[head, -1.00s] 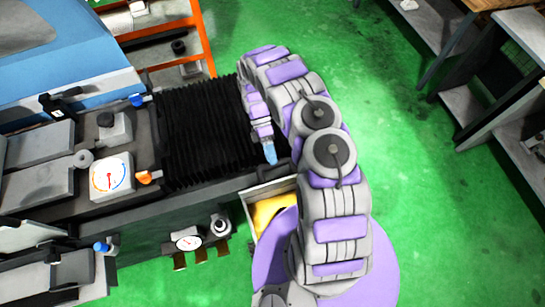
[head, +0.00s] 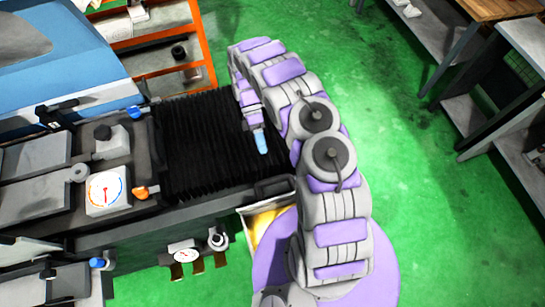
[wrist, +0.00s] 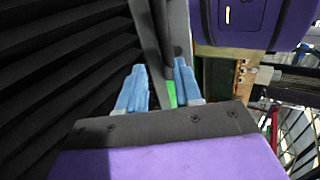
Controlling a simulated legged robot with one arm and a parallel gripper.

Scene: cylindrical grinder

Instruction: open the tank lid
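The tank (head: 250,228) is a pale box with yellow inside, beside the front of the machine, partly hidden by my base and arm. A dark piece with a raised bar (head: 272,187) lies at its far edge; I cannot tell whether this is the lid. My gripper (head: 262,143) is above the right end of the black bellows, beyond the tank and apart from it. In the wrist view the blue fingers (wrist: 160,85) are spread with a gap between them. Nothing is held. A grey edge and a strip of green floor show through the gap.
The black ribbed bellows (head: 200,145) lie left of my gripper. The grinder's table with a dial (head: 107,190) and clamps is farther left. An orange rack (head: 205,45) stands behind. Benches (head: 500,90) stand at the right, with clear green floor between.

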